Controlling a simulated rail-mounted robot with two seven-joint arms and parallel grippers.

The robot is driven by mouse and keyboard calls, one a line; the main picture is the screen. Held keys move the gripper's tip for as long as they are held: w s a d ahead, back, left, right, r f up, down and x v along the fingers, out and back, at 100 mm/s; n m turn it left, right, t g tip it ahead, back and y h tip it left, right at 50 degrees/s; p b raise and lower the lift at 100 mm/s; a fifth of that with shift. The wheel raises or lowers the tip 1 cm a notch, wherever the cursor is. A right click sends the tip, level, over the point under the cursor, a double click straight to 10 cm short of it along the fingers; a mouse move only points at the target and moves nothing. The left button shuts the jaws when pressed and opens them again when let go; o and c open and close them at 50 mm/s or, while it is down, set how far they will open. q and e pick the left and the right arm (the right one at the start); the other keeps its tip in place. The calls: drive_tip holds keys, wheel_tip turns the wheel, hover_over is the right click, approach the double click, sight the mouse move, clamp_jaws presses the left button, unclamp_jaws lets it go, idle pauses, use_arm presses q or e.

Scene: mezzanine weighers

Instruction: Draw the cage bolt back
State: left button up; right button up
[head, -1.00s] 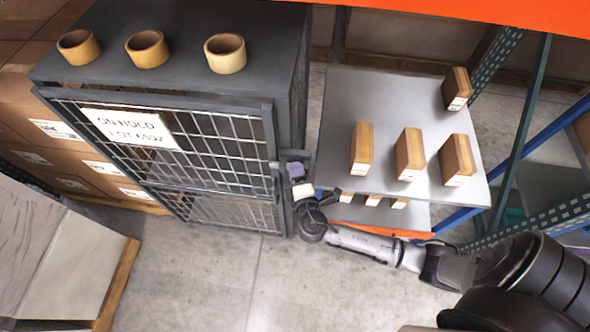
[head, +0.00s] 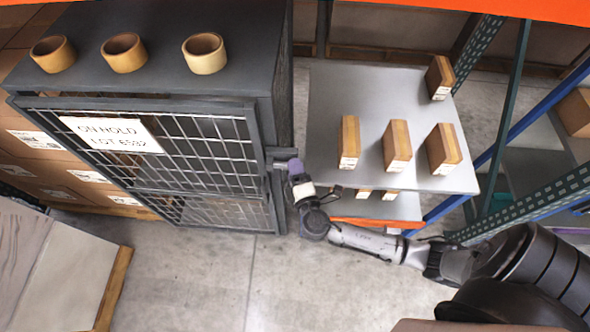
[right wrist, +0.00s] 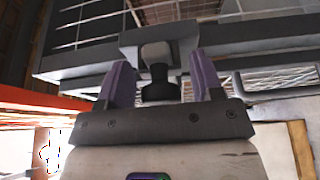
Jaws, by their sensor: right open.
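The dark cage (head: 277,75) stands at the left in the head view, its mesh door (head: 190,150) shut. The cage bolt (head: 281,154) is at the door's right edge, mostly small and dark there. In the right wrist view the bolt's dark knob (right wrist: 159,84) stands out from a dark bracket with a grey block. My right gripper (head: 295,166) is at the bolt, its purple fingers (right wrist: 160,85) open, one on each side of the knob. Gaps show between the knob and both fingers. My left gripper is not in view.
Several cardboard rolls (head: 124,53) stand on the cage top. A grey shelf table (head: 400,110) with several brown boxes (head: 397,147) is close right of my right gripper. An orange beam (head: 375,223) runs below it. The floor (head: 200,265) in front is clear.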

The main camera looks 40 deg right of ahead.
drive_tip(key=b+v, duration=0.1)
drive_tip(key=v, duration=1.2)
drive_tip(key=shift+s+a+b, duration=0.2)
drive_tip(key=shift+b, duration=0.1)
drive_tip(key=shift+d, duration=0.1)
